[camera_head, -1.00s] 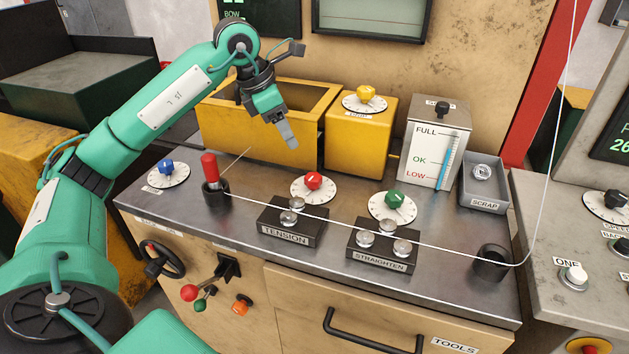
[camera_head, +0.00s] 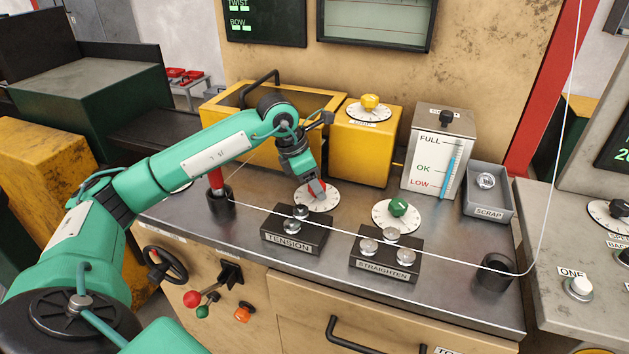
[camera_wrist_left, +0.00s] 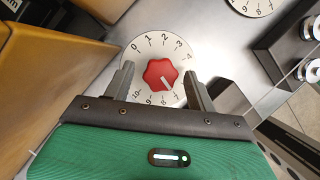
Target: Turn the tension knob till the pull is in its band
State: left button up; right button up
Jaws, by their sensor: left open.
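The red tension knob (camera_wrist_left: 160,74) sits on a white numbered dial (camera_wrist_left: 136,60) behind the block labelled TENSION (camera_head: 291,240). In the wrist view its white mark points roughly toward 7 or 8. My left gripper (camera_head: 317,190) is over the dial and hides much of the knob in the head view. In the left wrist view its two fingers (camera_wrist_left: 158,76) are apart, one on each side of the knob, with visible gaps. I cannot tell how low the fingertips are. A thin wire (camera_head: 345,236) runs past the TENSION rollers. My right gripper is out of view.
A green knob (camera_head: 399,207) stands behind the STRAIGHTEN block (camera_head: 386,262). A yellow box with a yellow knob (camera_head: 370,102) and the level gauge (camera_head: 437,155) stand behind. The screen (camera_head: 264,20) shows TWIST and BOW.

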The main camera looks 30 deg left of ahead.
pick_arm(q)
jog(key=shift+f, duration=0.2)
jog(key=shift+c, duration=0.5)
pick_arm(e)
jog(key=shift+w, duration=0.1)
pick_arm(q)
jog(key=c, duration=0.9)
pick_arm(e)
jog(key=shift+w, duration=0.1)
pick_arm(q)
jog(key=shift+d+r+n+t+y+b, duration=0.1)
jog(key=shift+n+t+y+b, duration=0.3)
jog(key=shift+n, duration=1)
jog(key=shift+d+n+t+y+b, duration=0.1)
jog(key=shift+n+y+b, duration=0.55)
jog(key=shift+n, duration=0.75)
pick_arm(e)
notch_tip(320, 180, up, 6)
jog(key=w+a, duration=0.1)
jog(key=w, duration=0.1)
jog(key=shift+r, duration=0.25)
pick_arm(q)
jog(key=o, duration=1)
